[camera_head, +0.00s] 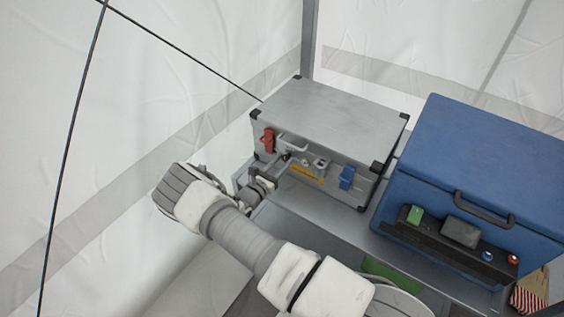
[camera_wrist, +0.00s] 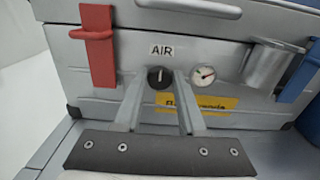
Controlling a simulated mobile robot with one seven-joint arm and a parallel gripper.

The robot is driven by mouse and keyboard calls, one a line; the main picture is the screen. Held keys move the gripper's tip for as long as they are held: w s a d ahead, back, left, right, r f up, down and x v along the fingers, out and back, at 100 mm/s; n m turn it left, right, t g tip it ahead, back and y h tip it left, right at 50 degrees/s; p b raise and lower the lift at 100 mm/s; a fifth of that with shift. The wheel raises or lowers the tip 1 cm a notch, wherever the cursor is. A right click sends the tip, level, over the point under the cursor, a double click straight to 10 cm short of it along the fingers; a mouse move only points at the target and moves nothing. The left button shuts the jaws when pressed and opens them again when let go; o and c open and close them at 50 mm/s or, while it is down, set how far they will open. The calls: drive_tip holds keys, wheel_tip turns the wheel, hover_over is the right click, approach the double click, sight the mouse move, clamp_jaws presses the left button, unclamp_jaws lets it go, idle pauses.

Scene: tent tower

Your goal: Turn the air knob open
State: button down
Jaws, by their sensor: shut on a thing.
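The air knob (camera_wrist: 160,77) is a small round black knob with a light pointer mark, which looks about upright. It sits on the front of a grey metal case (camera_head: 325,112), under a white AIR label (camera_wrist: 162,50). My gripper (camera_wrist: 161,84) is at the knob, with one finger on each side of it, shut on it. In the head view my gripper (camera_head: 280,165) reaches the left part of the case front, and the knob is too small to make out clearly there.
A red latch (camera_wrist: 96,45) is left of the knob and a blue latch (camera_head: 346,177) to the right. A handle (camera_wrist: 190,8) juts out above. A yellow label (camera_wrist: 222,103) is below. A blue case (camera_head: 480,165) stands to the right on the grey shelf.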

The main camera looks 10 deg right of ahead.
drive_tip(key=shift+n, duration=0.3)
drive_tip(key=n+b, duration=0.1)
drive_tip(key=n, duration=0.4)
drive_tip(key=shift+a+f+n, duration=0.1)
drive_tip(key=shift+n, duration=0.2)
drive_tip(key=n, duration=0.5)
drive_tip(key=shift+w, duration=0.1)
drive_tip(key=n, duration=0.6)
drive_tip(key=shift+f+n+b, duration=0.15)
drive_tip(key=shift+n+b, duration=0.15)
drive_tip(key=shift+b, duration=0.05)
drive_tip(key=n, duration=0.6)
drive_tip(key=c, duration=0.5)
unclamp_jaws()
